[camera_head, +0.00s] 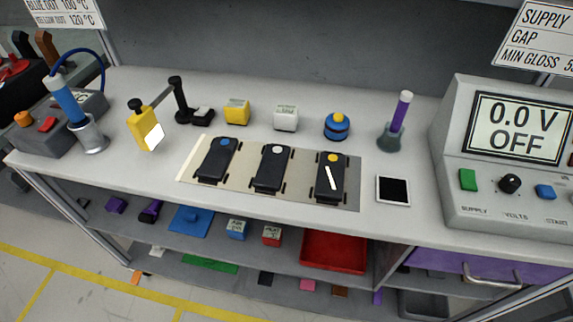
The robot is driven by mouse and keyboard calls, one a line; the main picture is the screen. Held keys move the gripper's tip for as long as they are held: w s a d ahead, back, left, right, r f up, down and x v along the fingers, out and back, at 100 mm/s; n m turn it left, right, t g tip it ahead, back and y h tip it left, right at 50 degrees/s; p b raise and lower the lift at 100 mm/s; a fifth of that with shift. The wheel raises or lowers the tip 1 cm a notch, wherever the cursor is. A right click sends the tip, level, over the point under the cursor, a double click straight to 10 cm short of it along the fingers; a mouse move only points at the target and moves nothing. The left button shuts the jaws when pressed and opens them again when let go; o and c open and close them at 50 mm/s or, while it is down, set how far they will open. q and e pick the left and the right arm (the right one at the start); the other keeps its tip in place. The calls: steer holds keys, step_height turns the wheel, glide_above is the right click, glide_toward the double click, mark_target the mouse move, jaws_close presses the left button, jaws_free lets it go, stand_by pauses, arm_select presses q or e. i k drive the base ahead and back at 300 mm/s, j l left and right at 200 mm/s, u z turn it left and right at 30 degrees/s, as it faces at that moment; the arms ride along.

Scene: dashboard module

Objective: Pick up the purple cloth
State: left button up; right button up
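No thing in the camera_head view is plainly a purple cloth. Purple candidates are a small purple piece (377,297) low under the bench, beside a row of small coloured pieces, and a purple block-like item (116,205) on the shelf at the left. A dark purple item (150,211) lies beside that one. All are too small to tell whether any is cloth. A purple-handled tool (399,112) stands upright in a grey holder on the bench. Neither of my grippers is in view.
The bench top (320,222) carries three dark modules on a beige mat (296,190). A power supply (508,150) reading 0.0 V OFF stands at the right, above a purple drawer front (450,262). A red tray (335,252) and a blue plate (190,221) sit below.

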mark_target(113, 205)
steer(key=u, duration=1.4)
